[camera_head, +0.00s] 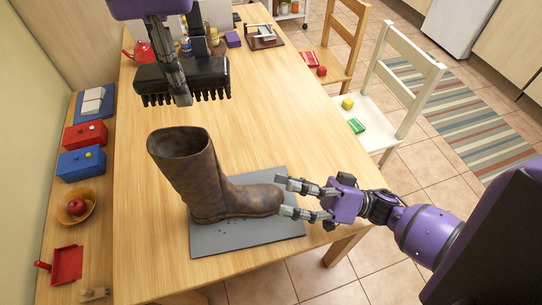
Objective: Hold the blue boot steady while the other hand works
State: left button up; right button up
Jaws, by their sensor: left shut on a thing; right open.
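A brown boot (188,175) with dark bluish patches stands upright on a grey mat (262,232) near the table's front edge, its toe pointing right. No plainly blue boot shows. My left gripper (184,92) comes down from the top and is shut on a black brush (210,76), bristles down, above the table behind the boot. My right gripper (281,196) comes in from the right and is open, its fingers on either side of the boot's toe. I cannot tell whether they touch it.
A wooden table (270,110) has free room behind and right of the boot. A side shelf at left holds a red box (85,134), blue box (80,163), apple bowl (77,208) and red dustpan (67,265). Chairs, including a white one (412,75), stand at right.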

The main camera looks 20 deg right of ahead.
aim_at(218, 172)
jog(key=w+a+r+n+g+h, duration=0.2)
jog(key=w+n+g, duration=0.55)
jog(key=n, duration=0.45)
jog(key=shift+g, duration=0.25)
jog(key=a, duration=1.1)
jog(key=shift+a, duration=0.3)
jog(key=shift+c, duration=0.3)
jog(key=c, duration=1.7)
jog(key=o, duration=1.8)
jog(key=shift+o, duration=0.2)
